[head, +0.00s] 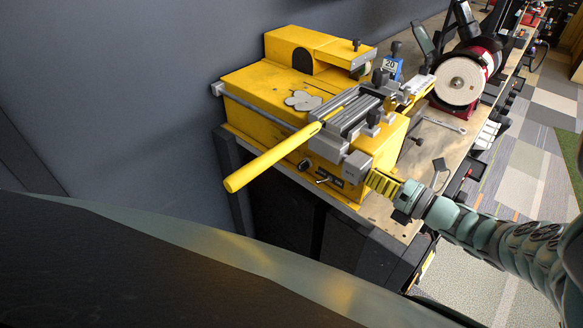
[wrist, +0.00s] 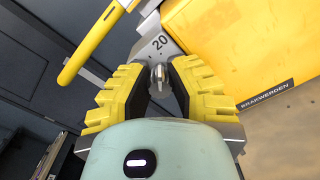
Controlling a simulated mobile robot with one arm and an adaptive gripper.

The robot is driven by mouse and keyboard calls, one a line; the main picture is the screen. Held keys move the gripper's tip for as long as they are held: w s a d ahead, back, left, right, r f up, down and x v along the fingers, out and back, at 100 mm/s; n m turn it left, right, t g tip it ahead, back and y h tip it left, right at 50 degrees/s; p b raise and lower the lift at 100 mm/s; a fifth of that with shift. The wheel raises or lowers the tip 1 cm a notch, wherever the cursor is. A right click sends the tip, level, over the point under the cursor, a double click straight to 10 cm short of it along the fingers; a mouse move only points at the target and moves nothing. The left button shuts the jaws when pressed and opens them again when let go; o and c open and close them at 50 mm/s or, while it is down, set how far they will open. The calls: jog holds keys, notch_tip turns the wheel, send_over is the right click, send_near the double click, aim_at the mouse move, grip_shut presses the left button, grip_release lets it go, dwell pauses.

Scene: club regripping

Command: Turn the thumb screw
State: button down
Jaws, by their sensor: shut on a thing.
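The pads hide part of the screw. In the head view my gripper (head: 373,179) reaches from the right to the grey block (head: 356,167) at the front corner of the yellow machine (head: 255,84). The screw itself is hidden there behind the fingers.
A long yellow lever (head: 270,164) sticks out over the machine's front. A red bench grinder (head: 462,80) and a wrench (head: 443,124) are on the wooden bench (head: 420,150) to the right. A dark cabinet stands below the machine. The grey wall is close behind.

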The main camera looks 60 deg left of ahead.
jog(key=shift+s+a+r+m, duration=0.15)
jog(key=shift+r+m, duration=0.1)
jog(key=shift+m, duration=0.15)
dwell(0.3)
jog(key=c, duration=1.1)
grip_release()
jog(key=shift+o, duration=1.4)
jog(key=shift+f, duration=0.15)
jog(key=shift+w, duration=0.2)
jog(key=v, duration=1.2)
jog(key=shift+s, duration=0.1)
